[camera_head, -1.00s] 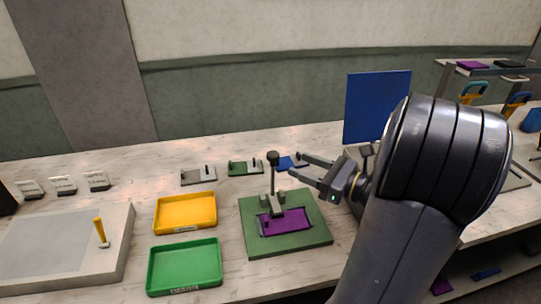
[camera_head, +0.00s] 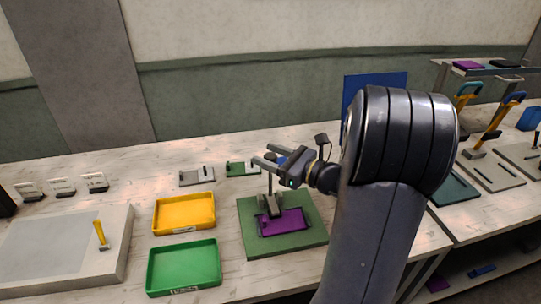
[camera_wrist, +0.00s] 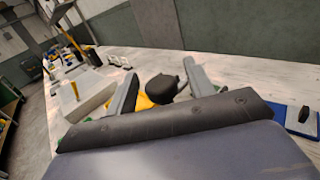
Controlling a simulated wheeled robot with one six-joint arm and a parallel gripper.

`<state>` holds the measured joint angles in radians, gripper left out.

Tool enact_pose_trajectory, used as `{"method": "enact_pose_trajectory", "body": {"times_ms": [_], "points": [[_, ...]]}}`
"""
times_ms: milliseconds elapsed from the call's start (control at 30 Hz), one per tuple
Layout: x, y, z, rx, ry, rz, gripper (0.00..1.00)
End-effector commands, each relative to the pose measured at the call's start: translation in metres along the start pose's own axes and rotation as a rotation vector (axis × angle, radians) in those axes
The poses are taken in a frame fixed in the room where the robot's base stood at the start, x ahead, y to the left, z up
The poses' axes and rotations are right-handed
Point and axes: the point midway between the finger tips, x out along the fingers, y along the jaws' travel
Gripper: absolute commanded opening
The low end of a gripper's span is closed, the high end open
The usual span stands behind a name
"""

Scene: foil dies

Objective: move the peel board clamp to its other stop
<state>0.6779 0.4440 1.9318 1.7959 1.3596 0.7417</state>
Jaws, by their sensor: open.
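The peel board (camera_head: 318,238) is a green board with a purple plate (camera_head: 291,224) on it. Its grey clamp (camera_head: 269,208) sits at the back of the plate, with its thin handle (camera_head: 270,184) standing about upright. In the head view a finger of my gripper hides the handle's top. My gripper (camera_head: 261,155) is open at the handle's upper end. In the wrist view the dark round knob (camera_wrist: 162,88) shows between the two spread fingers of my gripper (camera_wrist: 162,67). Whether a finger touches it, I cannot tell.
A yellow tray (camera_head: 184,230) and a green tray (camera_head: 150,272) lie left of the board. Small grey (camera_head: 197,177) and green (camera_head: 238,169) fixtures stand behind. A blue panel (camera_head: 350,92) rises behind my arm. A pale slab (camera_head: 118,250) with a yellow handle (camera_head: 100,235) is far left.

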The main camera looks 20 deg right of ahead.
Motion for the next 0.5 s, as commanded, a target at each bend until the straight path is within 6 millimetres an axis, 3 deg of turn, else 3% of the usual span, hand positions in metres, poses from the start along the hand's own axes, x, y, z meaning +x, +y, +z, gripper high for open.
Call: {"method": "enact_pose_trajectory", "body": {"times_ms": [500], "points": [[-0.0004,0.0000,0.0000,0.000,0.000,0.000,0.10]]}}
